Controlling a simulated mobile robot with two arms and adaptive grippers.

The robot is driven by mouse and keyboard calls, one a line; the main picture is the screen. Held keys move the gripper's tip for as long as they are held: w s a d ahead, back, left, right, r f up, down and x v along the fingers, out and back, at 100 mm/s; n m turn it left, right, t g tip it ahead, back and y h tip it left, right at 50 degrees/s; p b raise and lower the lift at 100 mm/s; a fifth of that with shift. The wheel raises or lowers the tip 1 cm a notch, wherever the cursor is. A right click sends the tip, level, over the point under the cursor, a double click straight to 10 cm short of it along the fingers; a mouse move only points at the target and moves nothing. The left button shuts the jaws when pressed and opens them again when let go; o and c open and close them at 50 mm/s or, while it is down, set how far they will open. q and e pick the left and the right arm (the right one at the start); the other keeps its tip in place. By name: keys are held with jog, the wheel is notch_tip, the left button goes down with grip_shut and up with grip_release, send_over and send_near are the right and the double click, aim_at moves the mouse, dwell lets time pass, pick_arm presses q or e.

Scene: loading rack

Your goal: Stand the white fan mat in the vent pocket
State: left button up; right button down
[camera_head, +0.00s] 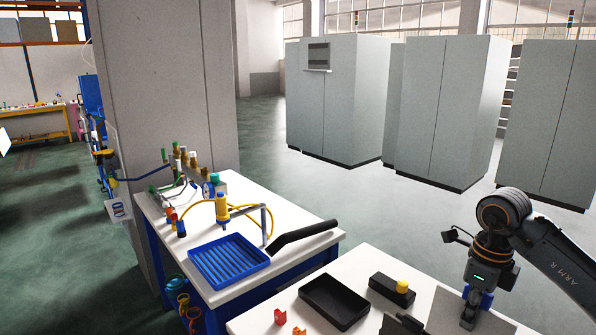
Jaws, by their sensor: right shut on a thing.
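My right gripper (470,316) points down at the lower right, over the near white table. It is shut on a flat, pale grey sheet (446,309), which is cut off by the bottom edge of the picture. The sheet looks grey rather than white, so I cannot tell for sure that it is the fan mat.
A black tray (304,294) and a black box with a yellow knob (402,286) are left of the gripper. Small red and orange parts (280,317) lie nearby. The left bench holds a blue ribbed tray (265,262), a black nozzle (300,235) and valves. Open floor lies behind.

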pick_arm(q)
jog(key=f+b, duration=0.4)
jog(key=shift+s, duration=0.3)
pick_arm(e)
jog(key=s+a+f+n, duration=0.5)
jog(key=s+a+n, duration=0.1)
jog(key=n, duration=0.8)
jog(key=s+a+f+n, duration=0.6)
jog(key=s+n, duration=0.3)
jog(key=n, duration=0.4)
jog(key=shift+s+a+n, duration=0.25)
jog(key=shift+a+n, duration=0.15)
jog(key=shift+a, duration=0.35)
